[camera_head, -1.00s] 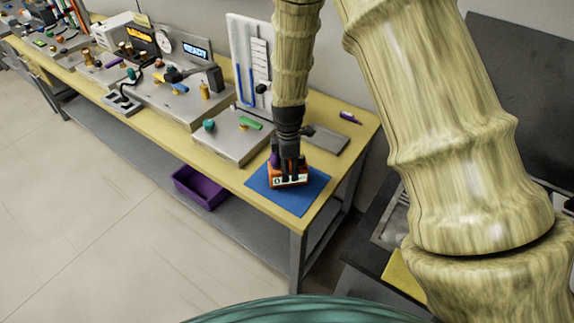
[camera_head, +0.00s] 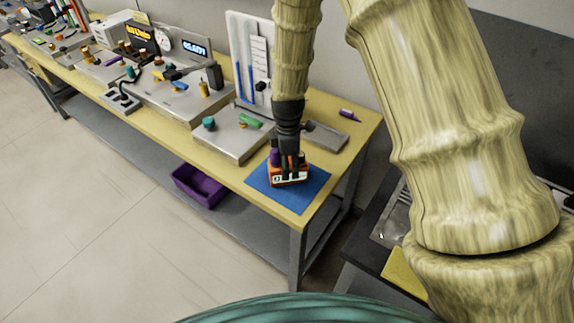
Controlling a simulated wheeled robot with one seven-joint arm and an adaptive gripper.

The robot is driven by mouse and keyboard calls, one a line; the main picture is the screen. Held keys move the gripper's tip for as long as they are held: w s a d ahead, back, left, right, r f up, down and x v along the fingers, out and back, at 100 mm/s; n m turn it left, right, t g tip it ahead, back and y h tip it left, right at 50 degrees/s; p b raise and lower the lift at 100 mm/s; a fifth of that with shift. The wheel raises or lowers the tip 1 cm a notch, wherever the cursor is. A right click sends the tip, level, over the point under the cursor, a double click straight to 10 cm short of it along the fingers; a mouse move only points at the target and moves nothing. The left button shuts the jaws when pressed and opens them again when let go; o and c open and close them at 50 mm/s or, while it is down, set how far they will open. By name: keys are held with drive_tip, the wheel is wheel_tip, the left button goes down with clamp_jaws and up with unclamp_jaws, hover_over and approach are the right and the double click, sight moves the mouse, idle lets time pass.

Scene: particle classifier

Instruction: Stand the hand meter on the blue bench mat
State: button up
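The hand meter (camera_head: 289,181) is a small orange box with a pale front panel and dark marks. It stands upright on the blue bench mat (camera_head: 314,190), near the mat's middle, and appears to touch it. My gripper (camera_head: 291,174) points down over the meter, with its dark fingers reaching to the meter's top and front. The fingers look close together against the meter, but I cannot tell whether they grip it. The meter's back is hidden by the gripper.
The mat lies at the near right end of a yellow bench (camera_head: 302,217). A grey plate with green and teal knobs (camera_head: 233,139) stands to its left. A flat grey slab (camera_head: 327,136) and a purple marker (camera_head: 349,115) lie behind. A purple bin (camera_head: 198,186) sits on the lower shelf.

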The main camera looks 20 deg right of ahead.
wheel_tip(320, 180, up, 11)
drive_tip(key=b, duration=0.2)
idle(0.5)
drive_tip(key=shift+r, duration=0.1)
